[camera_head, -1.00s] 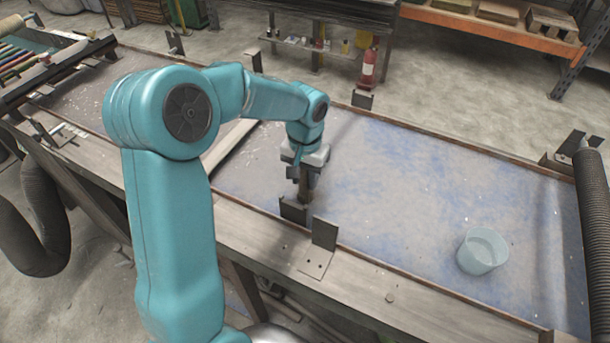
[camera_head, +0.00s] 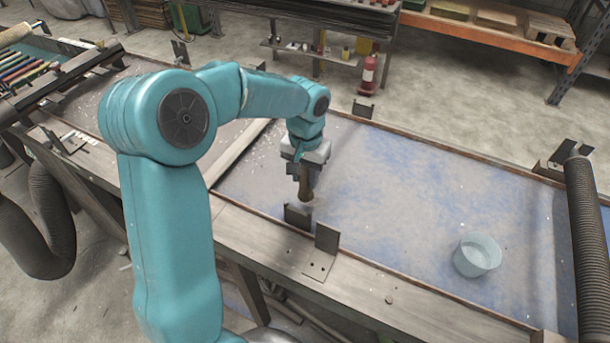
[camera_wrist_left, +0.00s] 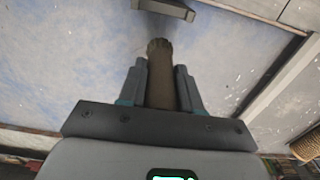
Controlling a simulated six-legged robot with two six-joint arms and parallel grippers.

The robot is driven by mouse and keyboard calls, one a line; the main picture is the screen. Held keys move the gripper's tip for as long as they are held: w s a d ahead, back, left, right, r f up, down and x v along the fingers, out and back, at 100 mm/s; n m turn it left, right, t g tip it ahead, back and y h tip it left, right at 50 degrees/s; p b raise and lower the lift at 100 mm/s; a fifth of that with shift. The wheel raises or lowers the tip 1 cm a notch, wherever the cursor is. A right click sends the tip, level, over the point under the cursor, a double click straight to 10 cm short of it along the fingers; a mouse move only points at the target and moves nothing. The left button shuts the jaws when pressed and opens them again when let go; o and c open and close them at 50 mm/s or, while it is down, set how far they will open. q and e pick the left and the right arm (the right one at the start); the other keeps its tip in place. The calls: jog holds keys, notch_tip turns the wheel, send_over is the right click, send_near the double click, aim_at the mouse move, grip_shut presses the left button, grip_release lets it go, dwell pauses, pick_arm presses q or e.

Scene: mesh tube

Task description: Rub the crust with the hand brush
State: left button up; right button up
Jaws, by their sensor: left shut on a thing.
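My left gripper (camera_head: 304,172) is shut on the brown handle of the hand brush (camera_head: 306,189), just above the blue-grey mesh bed (camera_head: 400,190). In the left wrist view the handle (camera_wrist_left: 160,85) stands between the two gripper fingers (camera_wrist_left: 160,70). I cannot tell whether the brush touches the surface; its bristles are not clearly visible. Pale whitish patches and specks lie over the bed, and I cannot tell which of them is the crust. My right gripper is not in view.
A dark metal bracket (camera_head: 327,239) stands on the near rail, with another upright plate (camera_head: 297,216) close to the brush. A pale bucket (camera_head: 477,257) sits on the bed at the right. A ribbed black hose (camera_head: 588,250) runs along the right edge. The bed's middle is clear.

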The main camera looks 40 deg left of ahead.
pick_arm(q)
jog(key=shift+r+p, duration=0.85)
jog(key=shift+r, duration=0.6)
jog(key=shift+n, duration=0.3)
